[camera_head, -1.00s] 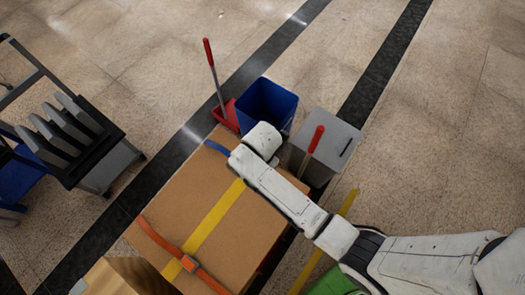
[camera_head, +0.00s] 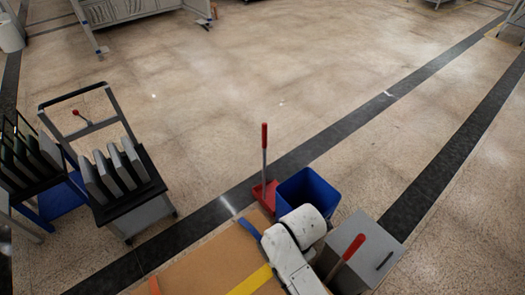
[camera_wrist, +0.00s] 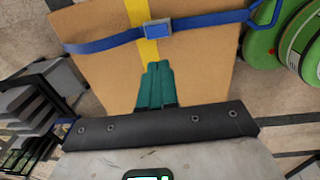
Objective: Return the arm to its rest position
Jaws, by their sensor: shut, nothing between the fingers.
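My arm reaches in from the bottom of the head view, its white links over the right edge of a large cardboard box (camera_head: 205,270). The gripper's fingers are hidden in the head view. In the wrist view my gripper (camera_wrist: 158,68) shows as two green fingers pressed together, shut and empty. Behind them is the cardboard box (camera_wrist: 205,65) with a yellow band and a blue strap with a buckle. I cannot tell how far the fingers are from the box.
A blue bin (camera_head: 303,190), a red dustpan (camera_head: 265,195) and a grey bin (camera_head: 360,250) stand close beside the arm. A cart with grey panels (camera_head: 120,180) stands left. Green drums (camera_wrist: 290,40) show in the wrist view. The floor beyond is open.

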